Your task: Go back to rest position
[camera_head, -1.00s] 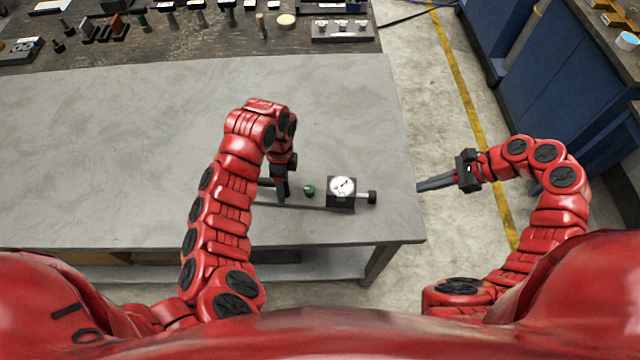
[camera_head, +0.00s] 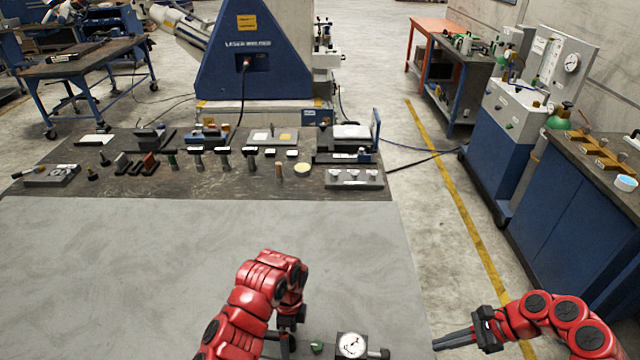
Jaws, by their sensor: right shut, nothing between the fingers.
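My left arm comes up over the grey table (camera_head: 130,280), and its gripper (camera_head: 285,345) points down near the table's front. The left fingers are dark and partly cut off by the lower picture edge, so their opening does not show. Just right of it are a small green knob (camera_head: 317,347) and a black block with a white dial gauge (camera_head: 352,345). I cannot tell whether the left gripper touches this device. My right gripper (camera_head: 436,343) is shut and empty, pointing left, off the table's right edge above the floor.
A dark bench (camera_head: 215,180) with several small tools and a grey fixture (camera_head: 354,179) lies beyond the table. A blue laser welder (camera_head: 250,60) stands behind it. Blue cabinets (camera_head: 560,210) line the right. The table's middle is bare, and the floor aisle is clear.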

